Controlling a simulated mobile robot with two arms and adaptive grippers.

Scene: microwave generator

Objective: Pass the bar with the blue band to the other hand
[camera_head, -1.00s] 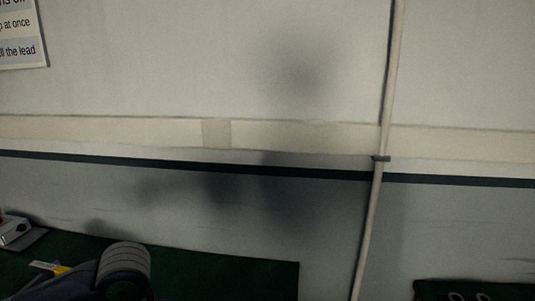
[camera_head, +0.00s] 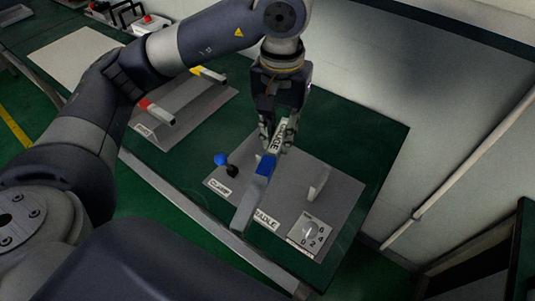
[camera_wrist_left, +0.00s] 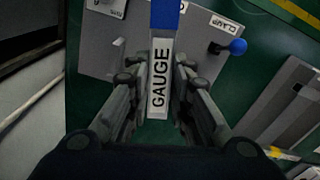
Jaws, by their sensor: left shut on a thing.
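The bar with the blue band (camera_head: 248,205) is a long grey bar with a GAUGE label at its upper end. My left gripper (camera_head: 277,140) points down and is shut on that labelled end. In the left wrist view the GAUGE label of the bar (camera_wrist_left: 160,70) lies between the fingers of the left gripper (camera_wrist_left: 158,85), with the blue band beyond the fingertips. The bar slants over a grey plate (camera_head: 345,190) and partly covers the CRADLE label. Whether it touches the plate or cradle I cannot tell. My right gripper is in neither view.
On the plate are a blue-knobbed clamp lever (camera_head: 221,159), a light upright piece (camera_head: 318,183) and a dial (camera_head: 309,232). A red-banded bar (camera_head: 157,113) and a yellow-banded bar (camera_head: 208,75) lie on another plate to the left. The green table ends before the wall.

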